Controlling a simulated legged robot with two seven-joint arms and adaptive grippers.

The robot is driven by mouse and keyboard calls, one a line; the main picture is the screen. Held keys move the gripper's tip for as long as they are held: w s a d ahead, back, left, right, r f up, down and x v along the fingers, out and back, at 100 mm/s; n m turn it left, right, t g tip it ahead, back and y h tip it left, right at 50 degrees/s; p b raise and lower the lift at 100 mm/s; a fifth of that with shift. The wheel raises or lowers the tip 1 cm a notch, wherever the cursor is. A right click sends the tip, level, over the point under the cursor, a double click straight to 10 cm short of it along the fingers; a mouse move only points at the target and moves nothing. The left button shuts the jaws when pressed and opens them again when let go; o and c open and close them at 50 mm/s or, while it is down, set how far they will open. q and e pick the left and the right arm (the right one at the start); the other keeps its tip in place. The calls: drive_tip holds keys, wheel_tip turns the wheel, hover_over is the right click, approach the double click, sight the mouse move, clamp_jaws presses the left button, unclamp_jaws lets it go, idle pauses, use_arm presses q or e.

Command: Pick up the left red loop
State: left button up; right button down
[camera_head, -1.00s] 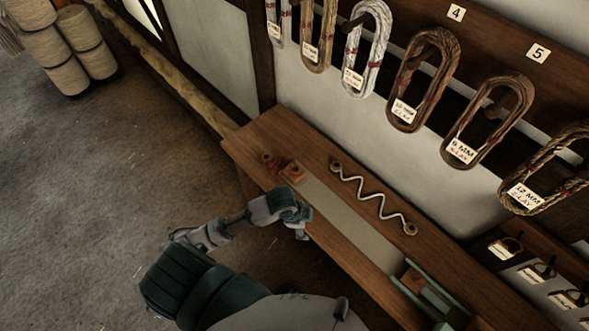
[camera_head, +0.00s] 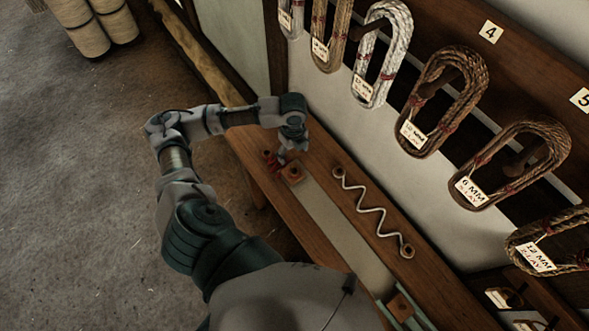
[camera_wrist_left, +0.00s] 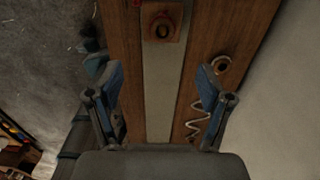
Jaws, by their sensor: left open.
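The red loop (camera_head: 272,160) lies at the far left end of the wooden bench, beside and partly against a small square wooden block (camera_head: 293,174). My gripper hides part of it. My left gripper (camera_head: 285,156) hangs over that bench end, close to the red loop, fingers pointing down. In the wrist view its fingers (camera_wrist_left: 160,85) are spread wide with nothing between them. My right gripper is not in view.
A white zigzag cord (camera_head: 372,212) runs between two round ends on the bench. A pale strip (camera_head: 335,232) runs along the bench's middle. Labelled rope coils (camera_head: 443,100) hang on the wall behind. A green fixture (camera_head: 408,312) stands at the near right.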

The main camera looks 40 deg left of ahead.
use_arm(q)
hover_over(294, 168)
wheel_tip(294, 168, down, 4)
drive_tip(key=f, duration=0.1)
drive_tip(key=shift+w+d+f, duration=0.1)
drive_tip(key=shift+d+f, duration=0.05)
drive_tip(key=shift+f, duration=0.5)
drive_tip(key=shift+w+d+f, duration=0.1)
drive_tip(key=shift+d+f, duration=0.05)
drive_tip(key=shift+f, duration=0.45)
drive_tip(key=shift+s+f, duration=0.15)
drive_tip(key=shift+f, duration=0.15)
drive_tip(key=f, duration=0.4)
drive_tip(key=shift+s+a, duration=0.1)
drive_tip(key=shift+a, duration=0.25)
drive_tip(key=shift+f, duration=0.4)
drive_tip(key=shift+r, duration=0.1)
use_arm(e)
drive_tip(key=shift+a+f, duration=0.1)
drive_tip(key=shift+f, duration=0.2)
use_arm(q)
drive_tip(key=shift+d, duration=0.1)
drive_tip(key=c, duration=0.9)
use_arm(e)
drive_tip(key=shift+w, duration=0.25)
